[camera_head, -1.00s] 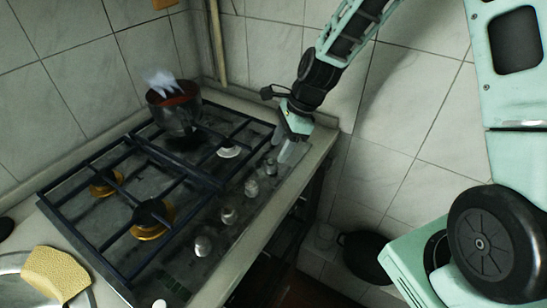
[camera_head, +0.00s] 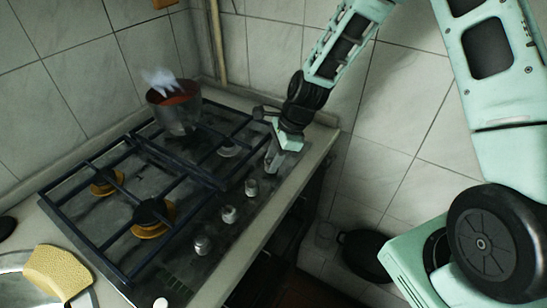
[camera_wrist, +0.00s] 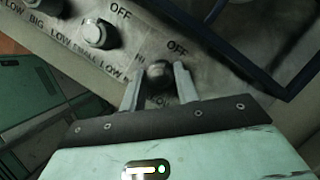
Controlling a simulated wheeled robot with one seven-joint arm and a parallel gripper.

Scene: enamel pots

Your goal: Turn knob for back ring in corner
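The gas stove (camera_head: 75,235) has a row of metal knobs along its right edge, with the knobs (camera_head: 251,187) nearer me in plain view. My gripper (camera_head: 271,166) points down at the far end of this row and hides the farthest knob in the head view. In the wrist view that dark round knob (camera_wrist: 159,71) sits between the two fingers of my gripper (camera_wrist: 157,82). The fingers are apart, one on each side, with narrow gaps seeming to show. Whether either finger touches it is unclear. "OFF" is printed beside this knob.
A pot (camera_head: 176,113) with white vapour stands at the back near the wall corner. The neighbouring knob (camera_wrist: 98,34) is close by. A yellow sponge (camera_head: 58,271) lies at the front left. Tiled walls bound the back and right.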

